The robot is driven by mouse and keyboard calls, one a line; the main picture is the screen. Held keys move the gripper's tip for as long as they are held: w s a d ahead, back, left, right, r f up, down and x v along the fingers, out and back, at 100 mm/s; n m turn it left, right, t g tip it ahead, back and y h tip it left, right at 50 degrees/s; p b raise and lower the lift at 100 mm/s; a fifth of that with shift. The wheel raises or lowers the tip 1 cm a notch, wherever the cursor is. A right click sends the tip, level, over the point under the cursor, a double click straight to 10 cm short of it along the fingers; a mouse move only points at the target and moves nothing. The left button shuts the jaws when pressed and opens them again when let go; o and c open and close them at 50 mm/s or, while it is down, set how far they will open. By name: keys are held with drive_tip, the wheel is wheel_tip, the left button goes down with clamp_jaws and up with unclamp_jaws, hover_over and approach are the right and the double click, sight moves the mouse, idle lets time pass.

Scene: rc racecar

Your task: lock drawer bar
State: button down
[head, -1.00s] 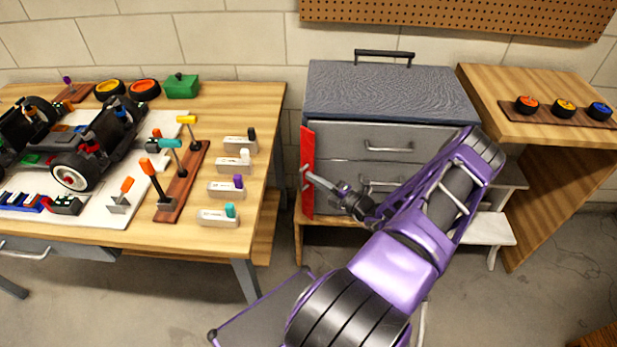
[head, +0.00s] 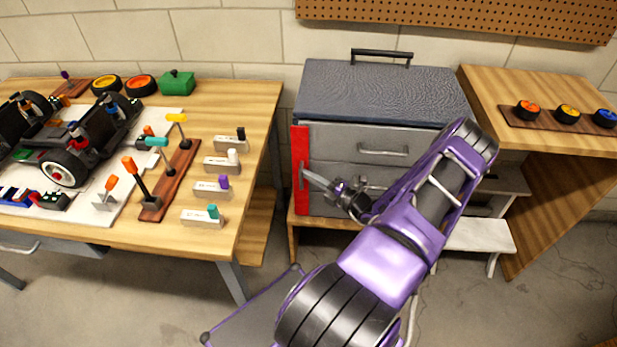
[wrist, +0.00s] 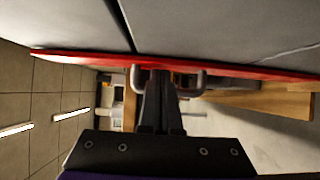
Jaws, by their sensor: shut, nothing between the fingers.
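The red drawer bar (head: 300,151) stands upright along the left front edge of the grey drawer cabinet (head: 327,142). A small metal handle (head: 301,175) is on the bar. My gripper (head: 308,176) is shut and empty, reaching from the right across the drawer fronts, with its tips at the handle. In the wrist view, the red bar (wrist: 80,56) runs across the picture beneath the grey drawer fronts. The shut fingers (wrist: 160,78) lie between the two posts of the handle (wrist: 203,80). Whether they touch the handle cannot be told. My arm hides part of the lower drawers.
The left workbench (head: 255,110) holds a model car (head: 85,140), tools and labelled blocks. A wooden table (head: 480,85) with several small wheels stands at right. A white step (head: 480,236) is beside the cabinet. A gap separates workbench and cabinet.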

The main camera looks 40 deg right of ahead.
drive_tip(key=shift+w+d, duration=0.1)
drive_tip(key=shift+d, duration=0.25)
idle(0.4)
drive_tip(key=s+d, duration=0.2)
drive_tip(key=s, duration=1.5)
drive_tip(key=shift+s+d+p, duration=0.2)
drive_tip(key=shift+p, duration=0.15)
drive_tip(key=shift+w, duration=0.1)
